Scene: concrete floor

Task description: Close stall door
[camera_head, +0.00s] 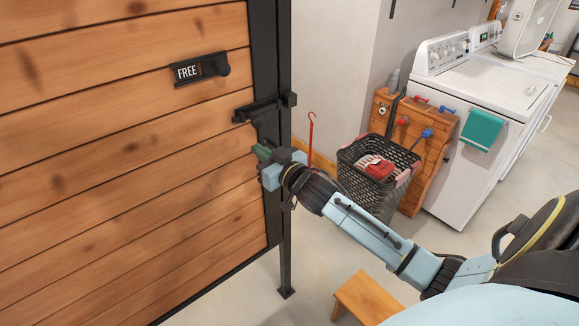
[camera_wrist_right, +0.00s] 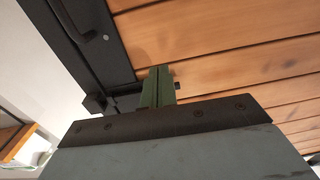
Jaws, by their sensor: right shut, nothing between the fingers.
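The wooden stall door (camera_head: 120,150) with horizontal planks and a black metal frame fills the left of the head view. A "FREE" sign with a round knob (camera_head: 222,69) sits on it. A black latch (camera_head: 262,108) is at the door's right edge. My right gripper (camera_head: 262,152) is shut and empty, with its green fingers at the door's edge just below the latch. In the right wrist view the shut green fingers (camera_wrist_right: 158,86) lie against or close to the planks (camera_wrist_right: 220,50); contact is unclear. My left gripper is not in view.
A black basket (camera_head: 350,160) with red items stands by a wooden cabinet (camera_head: 432,150). White washers (camera_head: 490,110) stand at the right. A small wooden stool (camera_head: 368,298) is on the floor below my right arm. A black post (camera_head: 286,250) stands at the door's edge.

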